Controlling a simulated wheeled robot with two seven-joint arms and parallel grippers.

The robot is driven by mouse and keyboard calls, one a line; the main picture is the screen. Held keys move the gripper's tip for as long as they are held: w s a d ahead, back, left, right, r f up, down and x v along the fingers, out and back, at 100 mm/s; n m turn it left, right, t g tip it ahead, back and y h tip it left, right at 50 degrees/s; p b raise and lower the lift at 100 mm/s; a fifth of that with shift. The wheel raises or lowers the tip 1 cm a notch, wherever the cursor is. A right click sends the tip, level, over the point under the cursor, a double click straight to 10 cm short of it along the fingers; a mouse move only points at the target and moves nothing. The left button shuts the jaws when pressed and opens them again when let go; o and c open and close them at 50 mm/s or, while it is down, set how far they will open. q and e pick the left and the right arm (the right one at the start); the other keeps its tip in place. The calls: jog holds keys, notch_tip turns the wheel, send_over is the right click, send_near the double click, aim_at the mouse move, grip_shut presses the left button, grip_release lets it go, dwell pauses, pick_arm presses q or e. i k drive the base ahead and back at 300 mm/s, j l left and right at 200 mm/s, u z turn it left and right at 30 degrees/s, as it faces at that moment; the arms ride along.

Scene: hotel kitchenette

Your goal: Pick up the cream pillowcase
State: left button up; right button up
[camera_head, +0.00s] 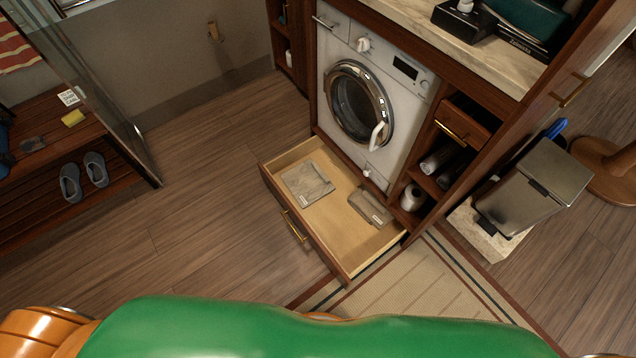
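An open drawer (289,222) under the washing machine holds two folded cloths. The flat, light grey-beige cloth (308,183) with a small pale tag lies in the left part of the drawer. It is the paler of the two and looks most like the cream pillowcase. A narrower, darker taupe folded cloth (371,206), also with a pale tag, lies in the right part. The two cloths lie apart on the drawer's bottom. Neither of my grippers shows in the head view.
The washing machine (402,118) stands above the drawer, its door shut. A metal pedal bin (538,185) stands at the right. A slatted bench (40,195) with slippers is at the left. Wooden floor between is clear.

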aim_at(307, 182)
jog(key=i+j+z, duration=0.1)
jog(key=j+z, duration=0.35)
jog(key=j, duration=0.3)
jog(key=j+z, duration=0.45)
jog(key=j, duration=0.3)
jog(key=k+j+z, duration=0.1)
jog(key=j+z, duration=0.35)
jog(key=j, duration=0.3)
